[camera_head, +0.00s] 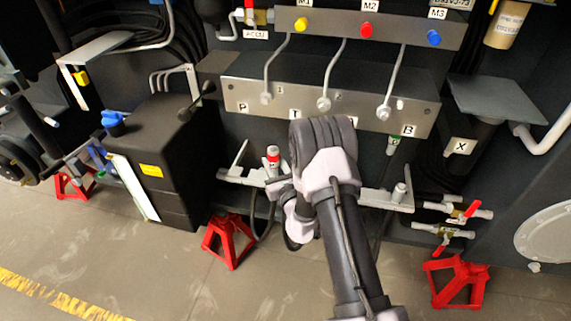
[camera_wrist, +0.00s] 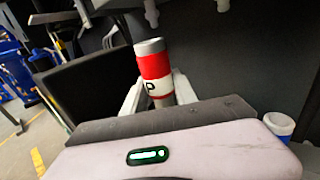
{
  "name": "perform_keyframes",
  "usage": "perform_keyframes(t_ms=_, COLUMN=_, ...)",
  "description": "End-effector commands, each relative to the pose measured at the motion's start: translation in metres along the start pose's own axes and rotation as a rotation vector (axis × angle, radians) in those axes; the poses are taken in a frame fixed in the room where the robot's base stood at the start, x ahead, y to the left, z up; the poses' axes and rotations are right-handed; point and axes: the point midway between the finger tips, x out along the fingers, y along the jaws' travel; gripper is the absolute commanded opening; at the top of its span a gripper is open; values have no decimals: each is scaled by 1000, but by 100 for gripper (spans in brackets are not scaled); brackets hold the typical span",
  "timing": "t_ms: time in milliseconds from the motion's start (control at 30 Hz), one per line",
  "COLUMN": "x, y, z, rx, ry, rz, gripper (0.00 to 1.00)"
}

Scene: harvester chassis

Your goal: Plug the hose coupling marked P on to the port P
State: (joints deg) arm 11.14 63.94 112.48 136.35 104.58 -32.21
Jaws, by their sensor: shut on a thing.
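The hose coupling marked P (camera_wrist: 155,72) has a grey top, a red body and a white band with a black P. It stands roughly upright, slightly tilted, between the two white fingers of my gripper (camera_wrist: 158,92), which is shut on it. In the head view the red coupling (camera_head: 273,157) shows left of my wrist, with my gripper (camera_head: 276,180) around its lower part. The P label (camera_head: 243,107) is at the left end of the grey manifold (camera_head: 300,100), above and left of the coupling. The opening of port P cannot be made out.
A light rail (camera_head: 232,175) runs below the manifold, partly hidden by my arm. A blue-and-white coupling (camera_wrist: 279,124) is at right in the wrist view. A black tank (camera_head: 165,165) stands left; red stands (camera_head: 229,240) are below.

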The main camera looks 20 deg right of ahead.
Motion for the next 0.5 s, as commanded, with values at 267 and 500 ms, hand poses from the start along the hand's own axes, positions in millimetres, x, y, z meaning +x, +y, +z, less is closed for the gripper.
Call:
perform_keyframes(t_ms=267, x=24, y=35, z=1, rx=-1, ry=-2, rz=2, gripper=0)
perform_keyframes(t_ms=500, x=44, y=66, z=0, rx=-1, ry=-2, rz=3, gripper=0)
